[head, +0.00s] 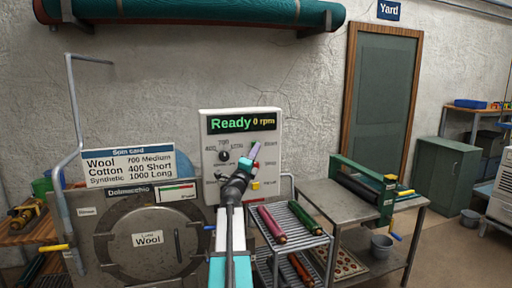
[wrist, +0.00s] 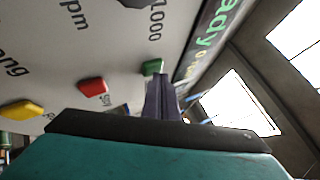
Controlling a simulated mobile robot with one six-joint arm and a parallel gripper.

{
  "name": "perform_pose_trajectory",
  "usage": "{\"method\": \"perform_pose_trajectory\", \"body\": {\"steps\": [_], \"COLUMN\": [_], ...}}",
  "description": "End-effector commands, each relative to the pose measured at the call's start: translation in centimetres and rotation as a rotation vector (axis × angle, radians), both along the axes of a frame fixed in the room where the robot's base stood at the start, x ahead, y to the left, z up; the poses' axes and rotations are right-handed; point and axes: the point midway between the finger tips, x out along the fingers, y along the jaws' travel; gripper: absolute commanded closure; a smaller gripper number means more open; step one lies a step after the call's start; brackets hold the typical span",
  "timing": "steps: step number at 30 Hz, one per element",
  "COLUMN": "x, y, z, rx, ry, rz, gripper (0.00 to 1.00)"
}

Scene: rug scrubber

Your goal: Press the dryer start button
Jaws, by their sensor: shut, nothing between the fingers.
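The dryer's control panel (head: 213,124) is a pale box on the wall, and its display (head: 241,123) reads "Ready 0 rpm". My gripper (head: 255,151) is shut and empty, with its purple fingers tilted up in front of the panel's right side. In the wrist view a green button (wrist: 152,67) sits right by my fingertips (wrist: 161,80), which partly overlap it. I cannot tell whether they touch. A red button (wrist: 93,86) and a yellow button (wrist: 21,110) follow to the left. In the head view the green button is hidden behind my gripper.
A black dial (head: 224,156) is on the panel left of my gripper. Below left stands the round-doored machine (head: 88,254) with a settings sign (head: 129,149). A rack (head: 301,238) with coloured rolls and a wringer table (head: 345,205) stand to the right.

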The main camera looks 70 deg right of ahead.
Motion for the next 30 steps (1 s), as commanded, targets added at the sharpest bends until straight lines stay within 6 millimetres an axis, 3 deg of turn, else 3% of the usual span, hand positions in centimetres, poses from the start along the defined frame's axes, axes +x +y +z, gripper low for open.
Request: {"method": "perform_pose_trajectory", "body": {"steps": [19,30], "x": [0.2,-0.6], "y": [-0.1,0.9], "z": [0.0,0.0], "rx": [0.0,0.0], "ry": [0.0,0.0], "rz": [0.001,0.001], "gripper": [1.0,1.0]}}
